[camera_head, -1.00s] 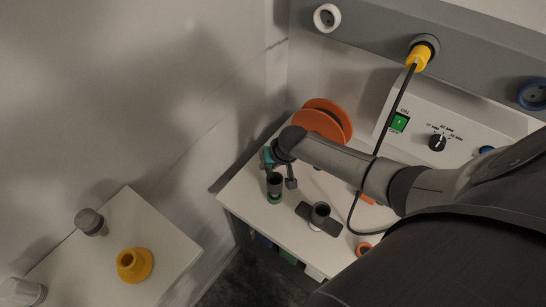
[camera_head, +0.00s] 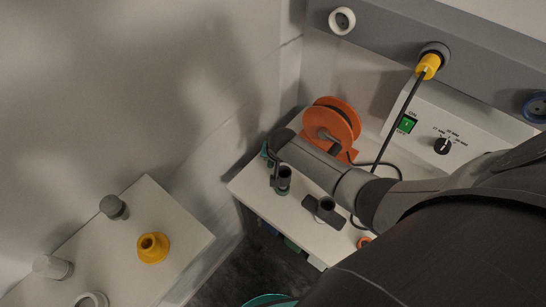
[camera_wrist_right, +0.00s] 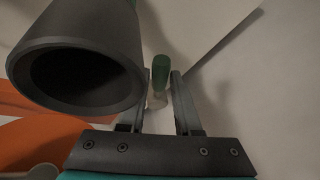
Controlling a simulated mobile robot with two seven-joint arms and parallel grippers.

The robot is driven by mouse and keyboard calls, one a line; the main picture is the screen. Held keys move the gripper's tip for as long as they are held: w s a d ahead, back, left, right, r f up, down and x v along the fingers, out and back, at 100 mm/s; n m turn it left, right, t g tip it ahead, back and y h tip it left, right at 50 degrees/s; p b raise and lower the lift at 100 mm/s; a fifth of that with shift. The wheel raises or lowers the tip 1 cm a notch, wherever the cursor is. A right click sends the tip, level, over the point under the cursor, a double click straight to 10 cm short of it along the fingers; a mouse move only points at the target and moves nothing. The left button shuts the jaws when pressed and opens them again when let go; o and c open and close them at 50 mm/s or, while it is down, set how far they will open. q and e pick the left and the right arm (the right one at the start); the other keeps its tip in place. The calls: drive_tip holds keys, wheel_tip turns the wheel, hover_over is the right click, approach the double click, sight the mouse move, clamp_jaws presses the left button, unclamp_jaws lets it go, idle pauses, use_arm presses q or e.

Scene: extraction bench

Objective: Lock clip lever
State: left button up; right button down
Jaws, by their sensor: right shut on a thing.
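My right gripper (camera_wrist_right: 160,92) shows in the right wrist view with its two dark fingers on either side of a small green lever-like piece (camera_wrist_right: 160,74). It is shut on this piece. A dark grey hollow cylinder (camera_wrist_right: 75,62) stands close on the left of the fingers, its open mouth toward the camera. In the head view my right arm reaches in from the right over the bench, and the gripper, partly hidden by the wrist, is beside a dark cup (camera_head: 284,173). My left gripper is not in view.
An orange reel (camera_head: 345,117) stands behind my arm. A second dark holder (camera_head: 325,208) sits on the white bench to the right.

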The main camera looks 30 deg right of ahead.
drive_tip(key=c, duration=0.6)
unclamp_jaws()
drive_tip(key=p+v, duration=0.6)
drive_tip(key=v, duration=0.9)
drive_tip(key=shift+s+r, duration=0.1)
